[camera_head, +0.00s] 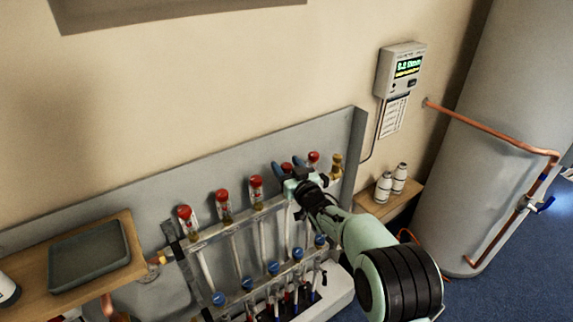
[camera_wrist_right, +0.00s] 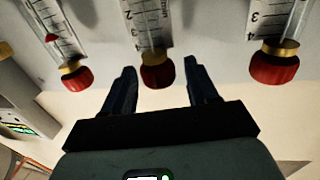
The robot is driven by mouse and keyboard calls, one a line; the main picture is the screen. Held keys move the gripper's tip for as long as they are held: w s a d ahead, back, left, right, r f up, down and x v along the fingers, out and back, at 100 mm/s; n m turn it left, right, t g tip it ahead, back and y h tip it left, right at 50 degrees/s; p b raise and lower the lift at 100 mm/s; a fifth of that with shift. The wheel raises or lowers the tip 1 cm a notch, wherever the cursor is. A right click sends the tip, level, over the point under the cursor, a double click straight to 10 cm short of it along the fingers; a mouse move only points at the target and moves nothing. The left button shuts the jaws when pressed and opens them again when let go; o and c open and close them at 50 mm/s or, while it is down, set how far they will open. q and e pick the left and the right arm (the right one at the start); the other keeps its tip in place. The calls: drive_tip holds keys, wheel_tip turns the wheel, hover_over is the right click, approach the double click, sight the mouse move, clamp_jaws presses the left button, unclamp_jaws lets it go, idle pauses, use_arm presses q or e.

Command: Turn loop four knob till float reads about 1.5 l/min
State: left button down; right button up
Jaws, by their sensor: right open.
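The manifold (camera_head: 240,232) carries a row of clear flow tubes with red knobs on top. The fourth red knob from the left (camera_head: 286,168) is partly hidden by my right gripper (camera_head: 287,166). In the right wrist view, which looks upside down, this knob (camera_wrist_right: 157,74) has a gold collar and sits between the two dark fingers of my right gripper (camera_wrist_right: 159,68). The gripper is open, with gaps on both sides of the knob. The scale tube (camera_wrist_right: 150,22) shows, but I cannot make out its float. My left gripper is not in view.
Neighbouring red knobs (camera_wrist_right: 75,76) (camera_wrist_right: 276,64) stand close on both sides. A wall meter (camera_head: 400,70) has a lit display. Two white bottles (camera_head: 384,187) stand on a wooden shelf at right. A grey tray (camera_head: 90,256) lies at left, and a large tank (camera_head: 500,120) stands at right.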

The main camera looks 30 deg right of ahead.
drive_tip(key=shift+w, duration=0.3)
drive_tip(key=c, duration=0.9)
drive_tip(key=shift+d, duration=0.1)
drive_tip(key=shift+c, duration=0.2)
